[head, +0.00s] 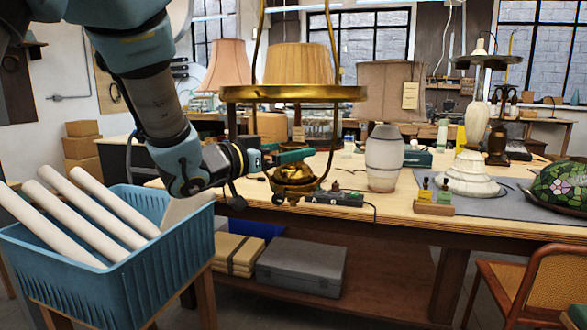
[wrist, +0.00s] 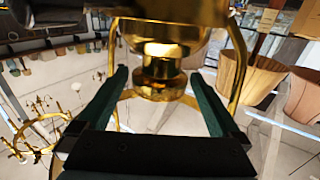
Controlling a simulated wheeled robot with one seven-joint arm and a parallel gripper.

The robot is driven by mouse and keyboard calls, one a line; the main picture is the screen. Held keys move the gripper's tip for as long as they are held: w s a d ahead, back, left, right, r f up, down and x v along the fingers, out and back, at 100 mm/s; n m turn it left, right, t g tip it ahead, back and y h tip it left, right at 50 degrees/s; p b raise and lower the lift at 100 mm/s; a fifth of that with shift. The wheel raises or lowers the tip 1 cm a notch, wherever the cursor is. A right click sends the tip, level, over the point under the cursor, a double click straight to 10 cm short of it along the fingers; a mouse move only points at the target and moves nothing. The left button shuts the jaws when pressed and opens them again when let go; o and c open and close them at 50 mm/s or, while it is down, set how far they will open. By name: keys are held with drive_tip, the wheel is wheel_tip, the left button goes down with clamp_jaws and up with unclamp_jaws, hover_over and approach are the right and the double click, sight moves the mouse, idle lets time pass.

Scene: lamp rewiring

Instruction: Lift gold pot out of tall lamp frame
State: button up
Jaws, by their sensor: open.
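The tall lamp frame (head: 293,93) is brass, with a wide ring and thin curved rods, and stands at the table's front edge. The gold pot (head: 294,173) sits low inside the frame, below the ring. In the wrist view, the gold pot (wrist: 162,62) fills the upper middle, with a frame rod (wrist: 238,65) curving down beside it. My gripper (head: 292,156) reaches in from the left at the pot's height. Its green fingers are open in the wrist view (wrist: 160,78), one on each side of the pot's narrower lower part. I cannot tell whether they touch it.
A blue crate (head: 100,250) of pale rolls stands at the left, below my arm. A dark power strip (head: 335,198) lies just right of the frame. A striped ceramic lamp body (head: 384,158) and a white lamp base (head: 470,175) stand further right. Shaded lamps stand behind.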

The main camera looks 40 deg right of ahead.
drive_tip(key=shift+w+d+r+p, duration=0.1)
drive_tip(key=shift+d+p, duration=0.55)
drive_tip(key=shift+d, duration=1.2)
drive_tip(key=shift+c, duration=0.2)
clamp_jaws()
